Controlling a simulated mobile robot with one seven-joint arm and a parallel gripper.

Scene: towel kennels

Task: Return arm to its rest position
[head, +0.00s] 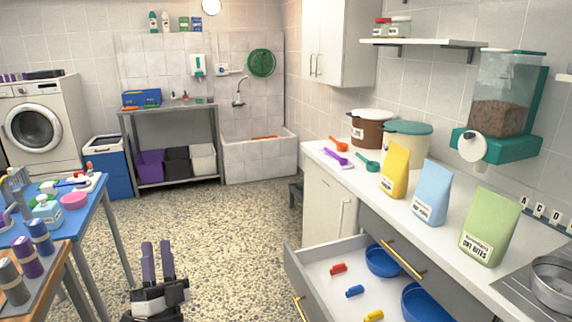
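My gripper (158,261) is in the lower left of the head view, pointing up in the picture, with the speckled floor behind it. Its two dark fingers stand a little apart with a narrow gap between them. Nothing shows between the fingers. Most of my arm is below the frame's lower edge and out of sight.
A blue table (88,213) with bottles stands at the left. At the right, a drawer (315,272) stands open below the white counter (330,173), holding blue bowls and small coloured items. The floor (225,235) between them is clear.

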